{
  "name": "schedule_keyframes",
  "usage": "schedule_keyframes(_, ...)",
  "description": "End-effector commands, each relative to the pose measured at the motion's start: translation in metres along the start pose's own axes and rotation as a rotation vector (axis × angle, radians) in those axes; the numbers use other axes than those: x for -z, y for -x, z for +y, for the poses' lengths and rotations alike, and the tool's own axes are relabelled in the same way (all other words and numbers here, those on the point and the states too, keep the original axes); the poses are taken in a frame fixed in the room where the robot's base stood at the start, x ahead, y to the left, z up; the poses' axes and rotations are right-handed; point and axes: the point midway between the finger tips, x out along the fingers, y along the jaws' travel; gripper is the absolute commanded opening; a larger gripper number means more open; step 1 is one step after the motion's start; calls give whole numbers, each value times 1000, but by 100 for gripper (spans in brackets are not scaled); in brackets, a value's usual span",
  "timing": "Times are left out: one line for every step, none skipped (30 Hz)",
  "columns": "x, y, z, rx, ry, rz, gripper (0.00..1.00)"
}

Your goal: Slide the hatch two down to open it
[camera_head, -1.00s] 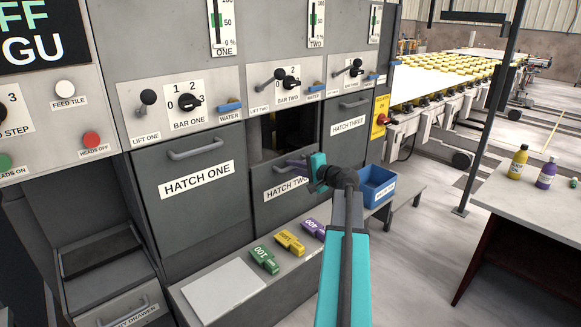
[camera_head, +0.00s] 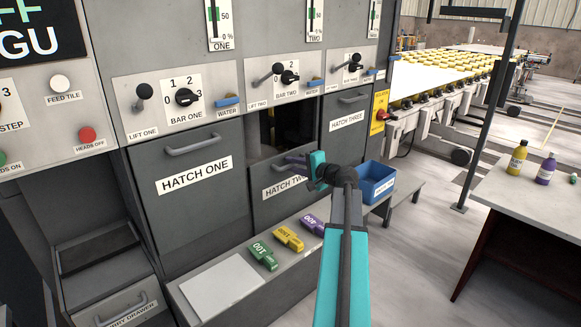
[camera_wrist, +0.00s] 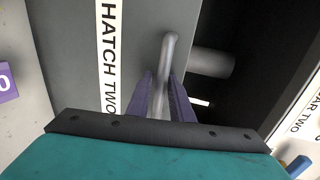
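Hatch two (camera_head: 270,182) is a grey panel with a white label, between hatch one and hatch three. Its top edge stands lower than theirs, and a dark opening (camera_head: 295,130) shows above it. My gripper (camera_head: 290,162) is at the hatch's upper part, mostly side-on in the head view. In the wrist view, the two purple fingers (camera_wrist: 160,88) are on either side of the hatch two handle (camera_wrist: 169,50), a grey bar, and appear closed on it.
Hatch one (camera_head: 180,200) and hatch three (camera_head: 347,145) are flanking panels with handles. Below is a ledge with green (camera_head: 263,256), yellow (camera_head: 288,237) and purple (camera_head: 313,223) blocks. A blue bin (camera_head: 377,184) stands close right of my gripper. Levers and knobs are above.

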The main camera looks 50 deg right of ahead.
Motion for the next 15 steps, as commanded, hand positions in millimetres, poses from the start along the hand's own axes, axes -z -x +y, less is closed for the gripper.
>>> schedule_keyframes(0, 2, 0, 0, 0, 0, 20)
schedule_keyframes(0, 3, 0, 0, 0, 0, 20)
schedule_keyframes(-1, 4, 0, 0, 0, 0, 20)
schedule_keyframes(-1, 6, 0, 0, 0, 0, 20)
schedule_keyframes(-1, 8, 0, 0, 0, 0, 20)
schedule_keyframes(-1, 12, 0, 1, 0, 0, 20)
schedule_keyframes(-1, 14, 0, 1, 0, 0, 20)
schedule_keyframes(-1, 18, 0, 1, 0, 1, 20)
schedule_keyframes(-1, 22, 1, 1, 0, 1, 20)
schedule_keyframes(-1, 26, 1, 1, 0, 2, 20)
schedule_keyframes(-2, 30, 1, 0, 0, 1, 20)
schedule_keyframes(-2, 36, 1, 0, 0, 1, 20)
schedule_keyframes(-2, 41, 1, 1, 0, 2, 20)
schedule_keyframes(-2, 46, 1, 1, 1, 2, 20)
schedule_keyframes(-1, 53, 1, 1, 1, 2, 20)
